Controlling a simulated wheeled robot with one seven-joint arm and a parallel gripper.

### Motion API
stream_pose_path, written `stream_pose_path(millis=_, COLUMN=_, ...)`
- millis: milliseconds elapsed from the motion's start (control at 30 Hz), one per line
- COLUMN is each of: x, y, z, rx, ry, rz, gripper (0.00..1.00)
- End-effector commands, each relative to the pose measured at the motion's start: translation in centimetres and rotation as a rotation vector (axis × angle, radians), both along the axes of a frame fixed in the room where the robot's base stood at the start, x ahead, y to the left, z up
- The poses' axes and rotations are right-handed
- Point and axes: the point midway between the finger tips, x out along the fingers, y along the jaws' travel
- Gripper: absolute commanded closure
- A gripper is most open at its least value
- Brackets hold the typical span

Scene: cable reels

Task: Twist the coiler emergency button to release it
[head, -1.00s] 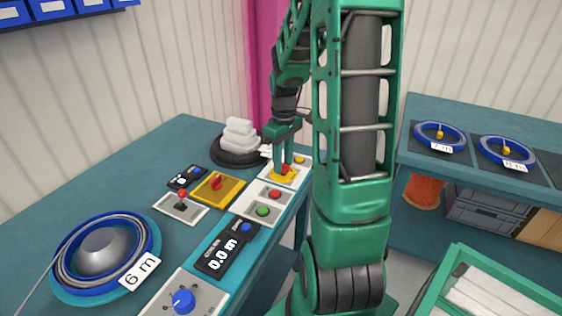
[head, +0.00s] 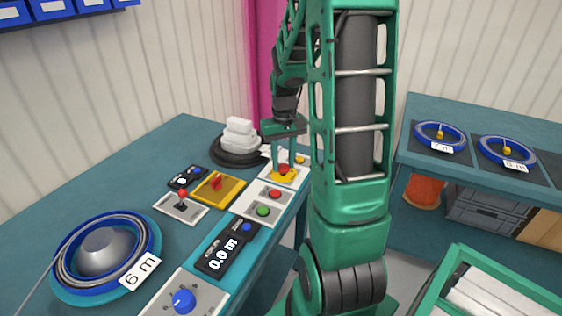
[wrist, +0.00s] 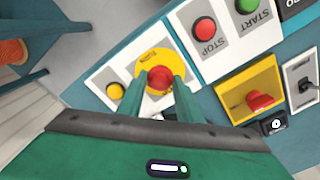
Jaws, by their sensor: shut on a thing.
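The coiler emergency button (wrist: 160,78) is a red mushroom head on a yellow disc, set on a white plate. In the wrist view it sits between the two green fingertips of my gripper (wrist: 161,84), which touch its sides. My gripper is shut on it. In the head view the red button (head: 284,169) shows at the bench's far right corner, with my gripper (head: 284,166) pointing down over it and partly hiding it. I cannot tell whether the button is pressed in or raised.
The red stop button (wrist: 204,29) and green start button (wrist: 246,5) lie close by. A small yellow button (wrist: 115,91) is on the same plate. A red switch on a yellow plate (head: 218,187) and a reel marked 6 m (head: 105,250) are on the bench.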

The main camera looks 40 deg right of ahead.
Motion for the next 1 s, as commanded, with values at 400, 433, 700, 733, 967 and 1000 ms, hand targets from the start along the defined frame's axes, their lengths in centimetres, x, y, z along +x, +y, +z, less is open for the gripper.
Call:
stream_pose_path(millis=400, x=0.09, y=0.18, z=0.01, rx=0.002, ry=-0.001, rz=-0.163, gripper=0.9)
stream_pose_path(millis=433, x=0.1, y=0.19, z=0.01, rx=0.003, ry=-0.001, rz=-0.168, gripper=0.9)
stream_pose_path(millis=700, x=0.11, y=0.21, z=0.0, rx=0.003, ry=0.0, rz=-0.18, gripper=0.9)
stream_pose_path(millis=733, x=0.11, y=0.22, z=0.0, rx=0.003, ry=0.0, rz=-0.179, gripper=0.9)
stream_pose_path(millis=967, x=0.12, y=0.24, z=0.0, rx=0.004, ry=-0.001, rz=-0.178, gripper=0.51)
stream_pose_path(millis=1000, x=0.1, y=0.23, z=0.0, rx=0.003, ry=0.0, rz=-0.178, gripper=0.48)
